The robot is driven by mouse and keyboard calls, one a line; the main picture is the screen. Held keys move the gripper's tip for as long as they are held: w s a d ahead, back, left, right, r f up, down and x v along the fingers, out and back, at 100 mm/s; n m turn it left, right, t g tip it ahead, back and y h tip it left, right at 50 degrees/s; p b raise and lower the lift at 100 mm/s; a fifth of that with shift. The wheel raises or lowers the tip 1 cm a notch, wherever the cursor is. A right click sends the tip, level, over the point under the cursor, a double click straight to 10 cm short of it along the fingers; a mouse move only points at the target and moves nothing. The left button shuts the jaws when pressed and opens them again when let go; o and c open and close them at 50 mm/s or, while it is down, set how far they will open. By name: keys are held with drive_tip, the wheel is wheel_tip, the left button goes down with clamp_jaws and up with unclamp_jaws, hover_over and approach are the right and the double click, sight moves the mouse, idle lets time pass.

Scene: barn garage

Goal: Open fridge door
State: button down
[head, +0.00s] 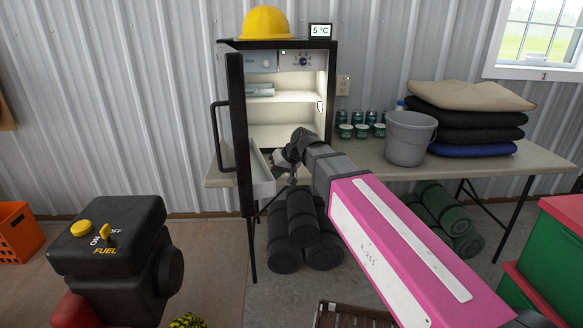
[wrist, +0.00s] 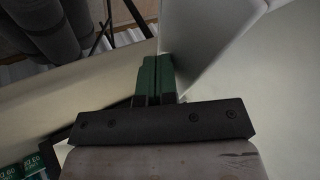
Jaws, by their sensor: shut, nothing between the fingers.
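The small black fridge (head: 331,90) stands on the table against the wall. Its door (head: 238,130) hangs wide open to the left, with a black handle (head: 218,135) on its outer face. White shelves show inside, with a silver can-like object (head: 260,90) on the upper one. My gripper (head: 277,165) is at the lower inner side of the open door, in front of the fridge opening. In the wrist view my gripper (wrist: 155,75) has its green fingers together and empty, close to a pale panel (wrist: 210,40). Whether the fingertips touch the panel I cannot tell.
The table (head: 480,161) carries a grey bucket (head: 408,138), several cans (head: 372,117) and stacked cushions (head: 465,130). A yellow hard hat (head: 265,22) sits on the fridge. Dark rolls (head: 302,230) lie below. A black fuel-marked machine (head: 115,250) stands front left.

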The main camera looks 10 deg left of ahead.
sight(247, 171)
drive_tip(key=s+a, duration=1)
drive_tip(key=a, duration=0.3)
drive_tip(key=shift+m, duration=0.3)
drive_tip(key=shift+s, duration=0.1)
drive_tip(key=shift+d, duration=0.15)
drive_tip(key=d, duration=0.4)
drive_tip(key=shift+s+d+r, duration=0.2)
drive_tip(key=shift+d+r, duration=0.1)
drive_tip(key=s+d+r, duration=0.1)
drive_tip(key=r, duration=0.1)
drive_tip(key=s+d+r, duration=0.1)
drive_tip(key=r, duration=0.2)
drive_tip(key=s+d+r, duration=0.1)
drive_tip(key=d+r, duration=0.1)
drive_tip(key=shift+s+r, duration=0.2)
